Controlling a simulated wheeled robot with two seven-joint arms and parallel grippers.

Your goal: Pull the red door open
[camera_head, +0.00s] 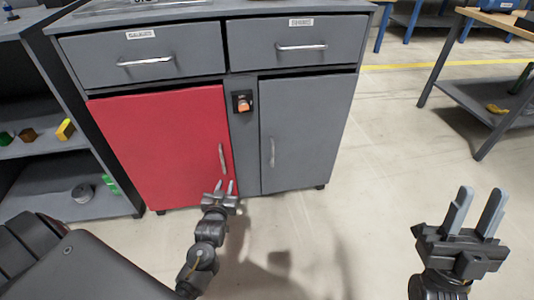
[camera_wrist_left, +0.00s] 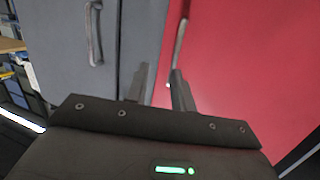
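The red door (camera_head: 160,140) is the left lower door of a grey cabinet and looks closed, with only a thin dark gap along its top edge. Its silver handle (camera_head: 222,160) is upright near its right edge. My left gripper (camera_head: 224,187) is just below the handle in the head view, fingers apart and empty. In the left wrist view, the red door (camera_wrist_left: 250,70) fills the right side and the handle (camera_wrist_left: 179,45) stands beyond the fingertips (camera_wrist_left: 160,78), not between them. My right gripper (camera_head: 475,212) is open and empty at the right, away from the cabinet.
A grey door (camera_head: 305,130) with its own handle is right of the red one. An orange-red switch (camera_head: 243,103) sits between them. Two drawers (camera_head: 145,55) are above. A shelf (camera_head: 60,148) with small items stands at left. The floor (camera_head: 375,170) right of the cabinet is clear.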

